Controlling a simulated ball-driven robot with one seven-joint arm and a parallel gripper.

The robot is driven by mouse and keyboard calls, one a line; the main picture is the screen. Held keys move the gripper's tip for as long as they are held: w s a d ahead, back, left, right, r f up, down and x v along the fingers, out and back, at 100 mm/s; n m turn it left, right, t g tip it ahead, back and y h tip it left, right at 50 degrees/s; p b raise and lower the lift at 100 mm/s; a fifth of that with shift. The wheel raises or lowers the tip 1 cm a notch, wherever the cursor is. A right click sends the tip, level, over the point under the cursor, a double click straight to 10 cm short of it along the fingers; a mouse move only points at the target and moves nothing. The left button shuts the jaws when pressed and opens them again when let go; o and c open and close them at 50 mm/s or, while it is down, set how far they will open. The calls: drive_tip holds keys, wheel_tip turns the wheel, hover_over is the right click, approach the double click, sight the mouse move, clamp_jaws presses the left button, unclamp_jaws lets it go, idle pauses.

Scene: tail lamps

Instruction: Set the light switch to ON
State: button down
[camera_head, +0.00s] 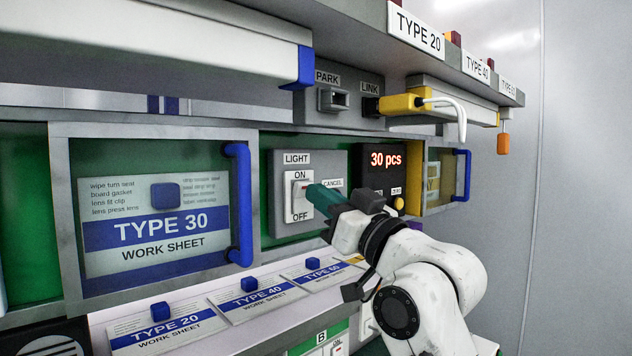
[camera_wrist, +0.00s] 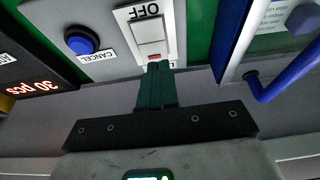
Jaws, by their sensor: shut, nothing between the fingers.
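The light switch (camera_head: 298,204) is a white rocker in a white frame on a grey panel, with ON above it and OFF below. The wrist view shows the light switch (camera_wrist: 151,36) upside down, with OFF at the top. A small red mark shows at its ON end, beside my fingertips. My gripper (camera_head: 314,190) has teal fingers, shut and empty, pointing at the upper part of the switch. In the wrist view, my gripper (camera_wrist: 158,66) reaches the ON end and hides the ON label. I cannot tell whether the tips touch the rocker or which way it is set.
A blue CANCEL button (camera_wrist: 82,40) is beside the switch, mostly hidden by my gripper in the head view. A display (camera_head: 385,160) reads 30 pcs. A door with a blue handle (camera_head: 240,205) stands left of the switch. Work sheets (camera_head: 258,299) lie on the ledge below.

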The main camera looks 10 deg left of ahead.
drive_tip(key=shift+x, duration=0.9)
